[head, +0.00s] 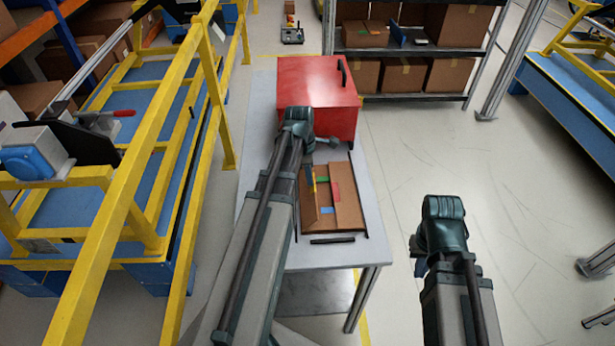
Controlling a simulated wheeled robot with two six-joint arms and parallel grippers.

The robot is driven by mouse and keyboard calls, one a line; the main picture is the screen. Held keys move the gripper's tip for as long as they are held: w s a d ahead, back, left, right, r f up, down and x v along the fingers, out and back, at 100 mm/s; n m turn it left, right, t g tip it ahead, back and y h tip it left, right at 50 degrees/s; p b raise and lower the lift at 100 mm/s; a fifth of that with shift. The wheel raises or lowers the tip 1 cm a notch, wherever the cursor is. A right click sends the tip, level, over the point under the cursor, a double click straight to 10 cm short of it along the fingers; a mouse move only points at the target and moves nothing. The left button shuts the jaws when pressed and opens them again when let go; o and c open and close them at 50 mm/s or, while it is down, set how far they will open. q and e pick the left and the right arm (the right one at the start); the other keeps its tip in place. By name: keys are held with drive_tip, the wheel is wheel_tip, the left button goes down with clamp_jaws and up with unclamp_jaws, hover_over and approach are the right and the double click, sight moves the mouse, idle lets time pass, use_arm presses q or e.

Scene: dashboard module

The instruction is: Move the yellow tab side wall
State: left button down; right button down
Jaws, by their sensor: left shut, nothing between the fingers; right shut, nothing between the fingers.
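The yellow tab (314,184) is a small strip at the box's left side, on a raised brown side wall (309,208). My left gripper (308,168) points down just above and beside the yellow tab. It is shut with nothing held; whether it touches the wall cannot be told. My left arm hides part of the table left of the box. My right gripper (417,265) is shut and empty, off the table's right side.
A red case (318,92) with a dark handle stands on the table (262,100) behind the box. A dark bar (333,240) lies at the box's front edge. A yellow frame (140,165) runs along the left. Shelves (410,50) with cartons stand behind.

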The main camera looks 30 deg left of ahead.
use_arm(q)
drive_tip(key=shift+w+d, duration=0.1)
drive_tip(key=shift+w+d+f+g+y, duration=0.3)
drive_tip(key=shift+d+g+y, duration=0.15)
drive_tip(key=shift+y, duration=0.15)
drive_tip(key=shift+w+d+f+g+y+b, duration=0.55)
drive_tip(key=shift+d+f+y+b, duration=0.15)
drive_tip(key=shift+y+b, duration=0.4)
drive_tip(key=shift+w+d+f+b, duration=0.3)
drive_tip(key=shift+d+f+b, duration=0.3)
drive_tip(key=shift+f+b, duration=0.2)
drive_tip(key=shift+w+d+f+b, duration=0.25)
drive_tip(key=shift+d+f+b, duration=0.3)
drive_tip(key=shift+f+b, duration=0.15)
drive_tip(key=shift+d, duration=0.1)
drive_tip(key=shift+s+a+r, duration=0.15)
drive_tip(key=shift+s+a, duration=0.25)
drive_tip(key=shift+a, duration=0.3)
drive_tip(key=shift+r, duration=0.1)
